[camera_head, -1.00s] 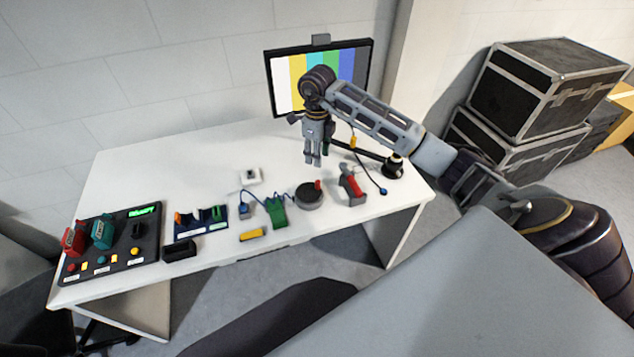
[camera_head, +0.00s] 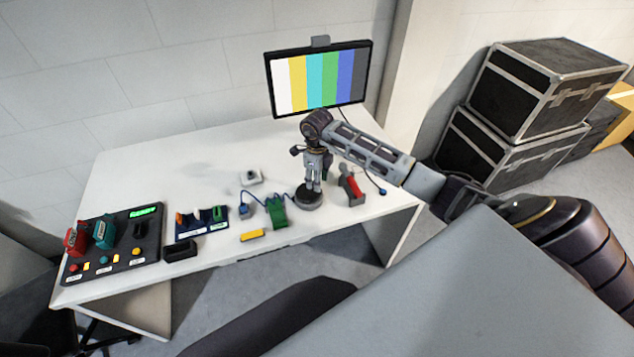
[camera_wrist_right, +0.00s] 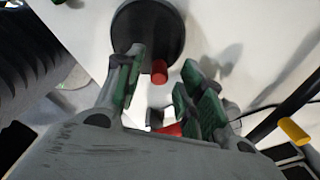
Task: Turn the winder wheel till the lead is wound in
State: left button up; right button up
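The winder wheel (camera_head: 309,203) is a dark round disc lying on the white table, and it also shows at the top of the right wrist view (camera_wrist_right: 148,28). Its red crank knob (camera_wrist_right: 159,72) stands near the rim. My right gripper (camera_head: 313,186) points down over the wheel, fingers open. In the right wrist view the gripper's green-padded fingers (camera_wrist_right: 163,80) stand either side of the knob, with a gap to the right finger. Contact is not visible. A thin cord with a blue plug (camera_head: 382,191) lies right of the wheel; I cannot tell whether it joins the wheel. My left gripper is not in view.
A red-handled tool (camera_head: 352,189) stands close right of the wheel, and a green block (camera_head: 277,211) with a blue cord stands left. A control panel (camera_head: 118,248) is at the table's left end. A monitor (camera_head: 322,80) stands behind. The table's back left is clear.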

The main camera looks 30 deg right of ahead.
jog(key=shift+f, duration=1)
grip_shut()
